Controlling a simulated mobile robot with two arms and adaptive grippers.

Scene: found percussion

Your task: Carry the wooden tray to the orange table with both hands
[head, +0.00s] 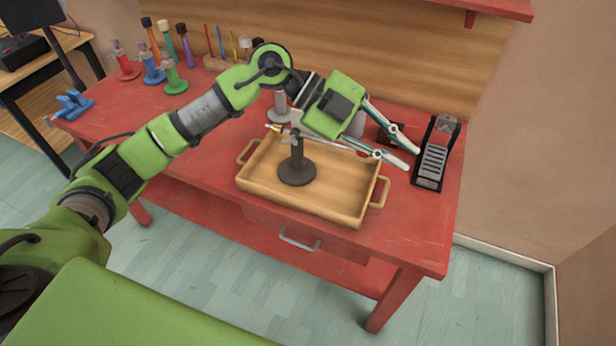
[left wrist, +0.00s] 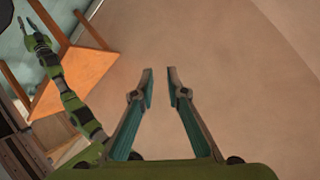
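The wooden tray (head: 340,190) lies flat on the red workbench, with a brass handle at its left end and another (head: 380,192) at its right end. A dark round-based stand (head: 297,172) is in it. My left gripper (head: 411,159) is above the bench, just beyond the tray's right end, pointing right. Its fingers are apart and empty, also in the left wrist view (left wrist: 160,72). The orange table (left wrist: 85,75) shows in the left wrist view, partly behind my right arm. My right gripper (left wrist: 31,24) looks open and empty there.
A black-and-grey pedal (head: 434,157) stands right of the tray, close to my left fingers. Several coloured bottle-like things (head: 172,80) and a blue clamp-like thing (head: 72,104) occupy the bench's left part. The red bench (head: 415,230) is bare in front right. A wooden backboard rises behind.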

